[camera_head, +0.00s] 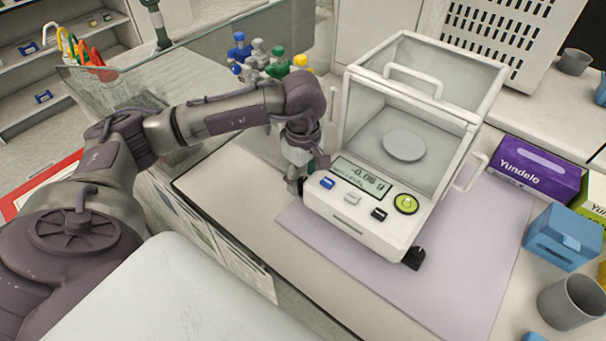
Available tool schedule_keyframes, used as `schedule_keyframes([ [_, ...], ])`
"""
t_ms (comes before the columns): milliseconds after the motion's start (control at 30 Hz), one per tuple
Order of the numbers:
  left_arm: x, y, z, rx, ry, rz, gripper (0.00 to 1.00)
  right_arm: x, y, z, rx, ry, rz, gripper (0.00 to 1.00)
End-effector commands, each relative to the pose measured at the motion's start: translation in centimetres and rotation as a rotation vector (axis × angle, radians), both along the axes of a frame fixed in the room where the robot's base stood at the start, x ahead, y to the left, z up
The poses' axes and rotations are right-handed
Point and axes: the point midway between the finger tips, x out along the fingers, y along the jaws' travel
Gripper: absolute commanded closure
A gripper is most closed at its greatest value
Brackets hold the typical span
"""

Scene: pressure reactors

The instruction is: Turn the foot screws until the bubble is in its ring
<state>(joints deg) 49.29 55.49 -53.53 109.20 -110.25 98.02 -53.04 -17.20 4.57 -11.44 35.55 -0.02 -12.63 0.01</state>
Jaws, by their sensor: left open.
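A white balance (352,212) with a clear draft shield stands on a mauve mat (468,250). Its display (362,178) seems to read -0.06 g. The round yellow-green bubble level (405,204) is at the front right of the panel; the bubble is too small to place surely against its ring. A black foot screw (414,259) shows under the front right corner. My left gripper (302,184) is open and points down beside the front left corner. It hides the foot there, and I cannot tell whether it touches it. My right gripper is out of view.
A purple Yundelo box (536,168), a blue box (563,238) and a grey cup (572,301) stand right of the balance. Several coloured-capped bottles (279,66) stand behind my left arm, near a glass panel (215,65). The mat's front is clear.

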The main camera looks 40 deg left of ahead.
Motion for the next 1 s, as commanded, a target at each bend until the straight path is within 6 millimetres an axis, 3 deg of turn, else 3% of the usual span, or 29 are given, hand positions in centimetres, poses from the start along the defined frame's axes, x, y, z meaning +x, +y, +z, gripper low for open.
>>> schedule_keyframes([
  [267, 0.0, 0.0, -0.2, 0.0, 0.0, 0.0, 0.43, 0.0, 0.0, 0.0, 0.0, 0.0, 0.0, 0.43],
  [600, 0.0, 0.0, -0.1, 0.0, 0.0, 0.0, 1.0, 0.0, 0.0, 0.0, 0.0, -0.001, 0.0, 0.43],
  [767, 0.0, 0.0, -0.3, 0.0, -0.001, 0.032, 1.0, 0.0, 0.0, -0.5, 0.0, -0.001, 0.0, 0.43],
  [1000, 0.0, 0.0, -0.3, 0.0, -0.002, 0.225, 1.0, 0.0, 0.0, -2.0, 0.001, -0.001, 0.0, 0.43],
])
